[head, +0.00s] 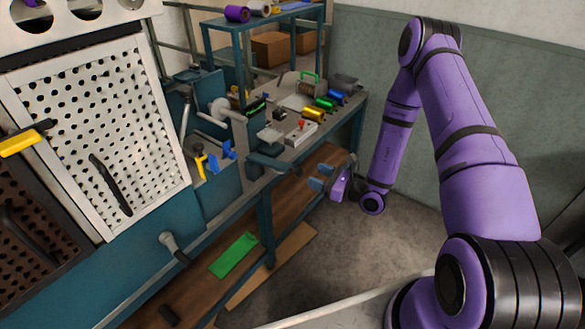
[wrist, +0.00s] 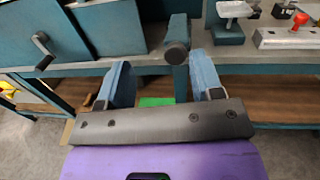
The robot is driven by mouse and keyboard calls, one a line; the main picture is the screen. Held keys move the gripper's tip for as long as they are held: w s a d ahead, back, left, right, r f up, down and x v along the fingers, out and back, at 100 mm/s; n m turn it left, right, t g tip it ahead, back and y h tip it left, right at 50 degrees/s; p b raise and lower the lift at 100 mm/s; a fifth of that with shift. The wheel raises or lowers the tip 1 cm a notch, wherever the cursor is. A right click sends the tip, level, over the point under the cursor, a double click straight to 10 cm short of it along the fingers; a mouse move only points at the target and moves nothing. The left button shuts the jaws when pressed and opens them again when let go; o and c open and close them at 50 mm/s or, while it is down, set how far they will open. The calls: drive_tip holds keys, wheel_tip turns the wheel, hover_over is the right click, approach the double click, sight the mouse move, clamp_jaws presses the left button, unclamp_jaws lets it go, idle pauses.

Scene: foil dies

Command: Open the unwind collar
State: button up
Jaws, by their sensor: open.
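No part is clearly recognisable as the unwind collar. In the head view, the teal machine at the bench's left end carries a pale round part on a shaft (head: 218,108), a blue knob-like part (head: 222,156) and a yellow handle (head: 199,162). My gripper (head: 320,177) is open and empty, in front of the bench edge and to the right of these parts. In the wrist view, my blue fingers stand apart (wrist: 161,62). A teal bar with a dark round end (wrist: 177,52) shows beyond the gap between them, with no visible contact.
The bench top holds a white block with a red knob (head: 301,132) and several coloured rolls. A perforated white panel (head: 100,125) stands left. A dark crank handle shows in the wrist view (wrist: 42,48). A green sheet (head: 233,254) lies on the lower shelf. The floor right is clear.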

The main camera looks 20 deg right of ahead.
sight(301, 173)
drive_tip(key=shift+m+t+h, duration=0.5)
drive_tip(key=shift+m+h, duration=0.4)
drive_tip(key=w+a+f, duration=0.1)
drive_tip(key=w, duration=0.2)
drive_tip(key=w+a+f, duration=0.1)
drive_tip(key=w+a, duration=0.1)
drive_tip(key=w+a+f, duration=0.1)
drive_tip(key=w+a, duration=0.1)
drive_tip(key=w, duration=0.1)
drive_tip(key=shift+w+a+f, duration=0.1)
drive_tip(key=shift+w+f, duration=0.15)
drive_tip(key=shift+w, duration=0.1)
